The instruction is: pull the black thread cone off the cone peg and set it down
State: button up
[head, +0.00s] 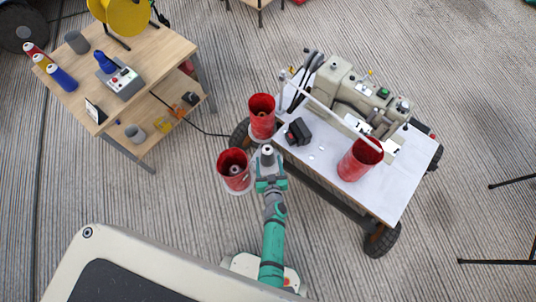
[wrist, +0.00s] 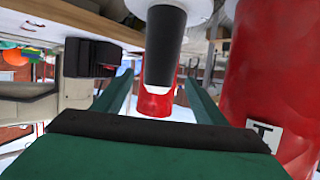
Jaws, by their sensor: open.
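The black thread cone (wrist: 163,50) shows in the middle of the wrist view, tapering towards the palm, with a white part at its wide end. My gripper (head: 268,168) is open, with one green finger (wrist: 158,85) on each side of the cone; I cannot tell whether either touches it. In the head view my gripper is beside the cart's left edge, between two red cylinders. A small grey shape with a pale tip shows at its fingertips there. The cone peg is not clearly visible.
Red cylinders stand close by (head: 235,170), (head: 262,115); another (head: 362,158) is on the white cart top (head: 405,190). A black box (head: 298,131) and sewing machine (head: 350,90) are also on it. A wooden table (head: 165,55) is left. The floor between is mostly clear.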

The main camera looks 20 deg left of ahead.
aim_at(267, 150)
jog(key=x, duration=1)
jog(key=shift+w, duration=0.1)
jog(key=shift+r, duration=0.15)
jog(key=c, duration=1.3)
